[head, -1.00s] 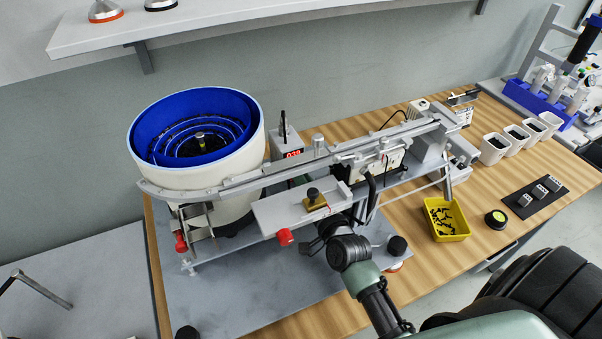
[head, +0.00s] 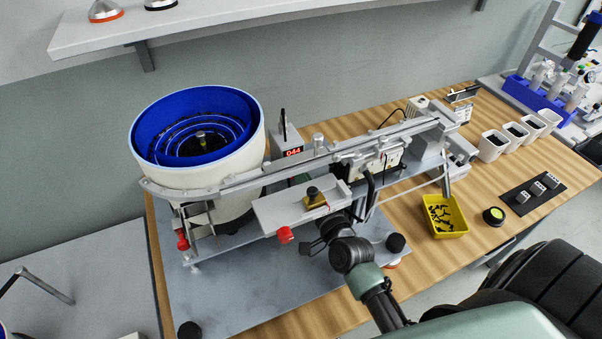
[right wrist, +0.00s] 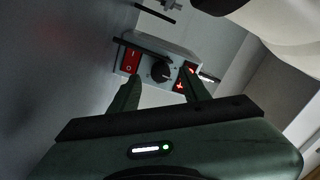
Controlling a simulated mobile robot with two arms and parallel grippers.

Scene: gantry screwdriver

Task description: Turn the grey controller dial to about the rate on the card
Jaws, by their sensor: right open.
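The grey controller (head: 284,142) stands behind the feeder track, beside the blue bowl, with a red display (head: 293,153) that appears to read 044. In the right wrist view its front panel (right wrist: 148,58) shows a black round dial (right wrist: 160,72), a red rocker switch (right wrist: 132,60) and the lit red display (right wrist: 186,80). My right gripper (right wrist: 160,90) is open, its two fingers either side of the dial in that view; contact cannot be told. In the head view the track hides its fingertips. A small white card (head: 463,114) stands at the far right end; its print is unreadable. My left gripper is out of view.
The blue and white bowl feeder (head: 195,145) and its long metal track (head: 290,168) stand close to the controller. A yellow tray (head: 445,216) of dark screws, a round black-and-yellow item (head: 494,216) and several white cups (head: 493,146) are to the right.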

